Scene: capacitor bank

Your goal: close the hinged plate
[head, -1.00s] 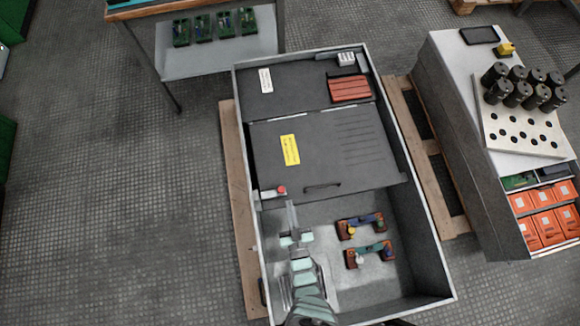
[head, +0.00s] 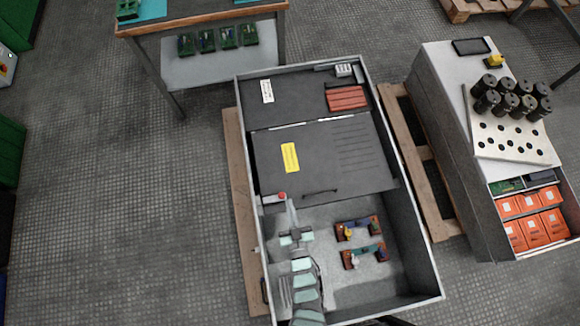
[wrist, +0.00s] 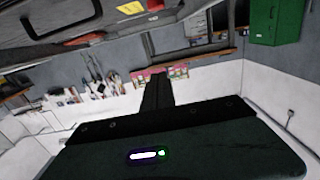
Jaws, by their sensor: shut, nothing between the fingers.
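The hinged plate (head: 325,155) is dark grey, with a yellow label, slots and a black handle (head: 320,191). It spans the middle of the long grey cabinet (head: 420,235), its near edge above the uncovered near compartment. I cannot tell its exact tilt. My gripper (head: 291,207) is shut and empty, at the left of that compartment, close to the plate's near left corner and a small red-topped part (head: 282,196). Any contact is unclear. In the wrist view my gripper's fingers (wrist: 157,92) are together; a dark panel with a handle (wrist: 78,40) shows at upper left.
Two brown blocks with coloured parts (head: 357,229) (head: 364,256) sit in the near compartment. A red ribbed part (head: 347,98) lies at the cabinet's far end. A side cabinet (head: 440,130) with black cylinders (head: 511,95) stands right; a workbench (head: 195,18) stands behind left.

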